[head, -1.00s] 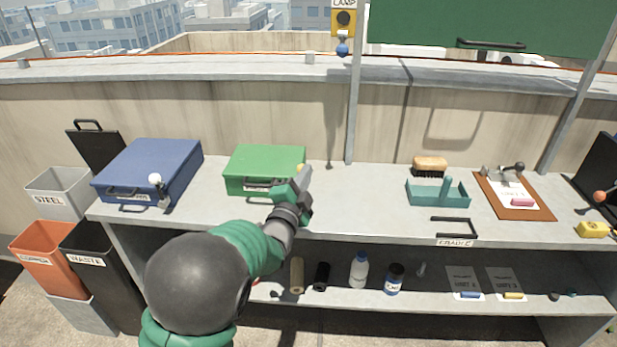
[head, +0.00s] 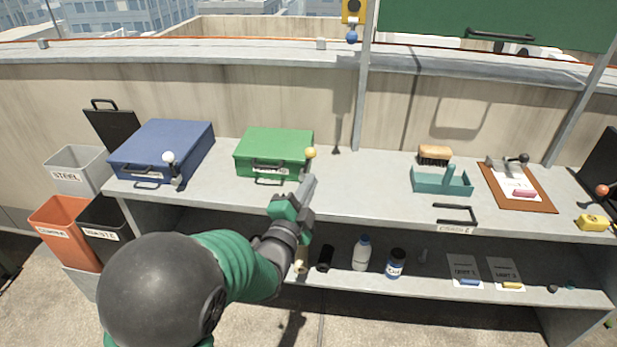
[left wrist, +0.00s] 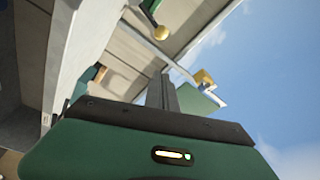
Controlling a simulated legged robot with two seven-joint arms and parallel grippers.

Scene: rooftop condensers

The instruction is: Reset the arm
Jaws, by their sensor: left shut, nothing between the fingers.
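My left gripper (head: 307,184) is shut and empty. It is in front of the workbench's front edge, just below and right of the green case (head: 272,152) in the head view. Its fingers point up toward a yellow ball knob (head: 311,153) beside that case, with a visible gap. In the left wrist view the shut fingers (left wrist: 161,92) stand up past the green gripper body, and the yellow ball (left wrist: 161,33) shows beyond their tips. My left arm hides part of the lower shelf. My right gripper does not show.
A blue case (head: 165,145) with a white ball-topped lever (head: 169,158) sits left. Right on the bench (head: 370,190) are a brush (head: 434,154), teal caddy (head: 441,181) and clipboard (head: 540,196). Bottles stand on the lower shelf. Bins (head: 66,225) stand at the left.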

